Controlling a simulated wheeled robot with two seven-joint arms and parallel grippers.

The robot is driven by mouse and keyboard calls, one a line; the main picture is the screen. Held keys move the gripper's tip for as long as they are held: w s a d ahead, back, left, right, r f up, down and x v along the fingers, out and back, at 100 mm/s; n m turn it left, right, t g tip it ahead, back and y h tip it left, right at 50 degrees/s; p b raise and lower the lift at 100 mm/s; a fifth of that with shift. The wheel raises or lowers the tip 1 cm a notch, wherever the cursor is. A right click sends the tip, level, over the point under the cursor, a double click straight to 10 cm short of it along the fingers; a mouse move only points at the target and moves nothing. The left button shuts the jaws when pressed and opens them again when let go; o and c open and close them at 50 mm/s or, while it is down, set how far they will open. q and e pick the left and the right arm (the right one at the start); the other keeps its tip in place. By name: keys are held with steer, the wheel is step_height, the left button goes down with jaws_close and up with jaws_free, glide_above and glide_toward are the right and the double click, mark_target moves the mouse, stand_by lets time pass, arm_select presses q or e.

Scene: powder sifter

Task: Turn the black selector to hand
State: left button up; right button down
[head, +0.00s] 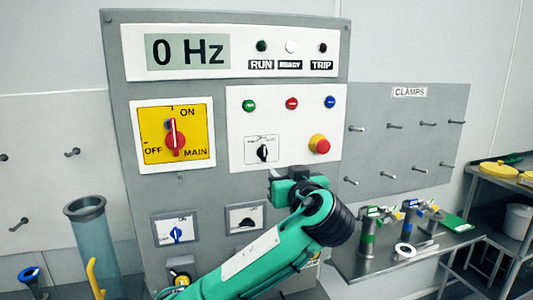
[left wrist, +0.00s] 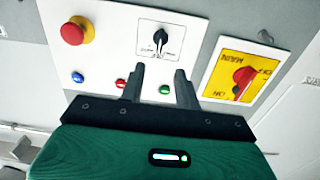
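The black selector (head: 263,152) is a small knob on a white label plate, on the white panel below the green, red and blue buttons. Its handle looks about upright; its lettering is too small to read. It also shows in the left wrist view (left wrist: 160,37), where the picture is turned over. My left gripper (head: 277,173) is just below and right of it. In the left wrist view, its two dark fingers (left wrist: 159,74) are apart and empty, with the selector beyond the gap, apart from them. My right gripper is not in view.
A red main switch (head: 175,138) on yellow is left of the selector. A red emergency knob (head: 319,145) is to its right. Another black switch (head: 246,222) and a blue switch (head: 175,234) sit lower. A metal shelf (head: 375,266) with clamps is at right.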

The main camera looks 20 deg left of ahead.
arm_select(q)
steer(key=r, duration=0.1)
steer(key=p, duration=0.8)
glide_toward(264, 150)
steer(key=x, duration=0.7)
steer(key=shift+w+r, duration=0.15)
steer(key=shift+w, duration=0.05)
steer(key=shift+w+a, duration=0.4)
steer(key=shift+w, duration=0.05)
steer(key=shift+c, duration=0.4)
jaws_close()
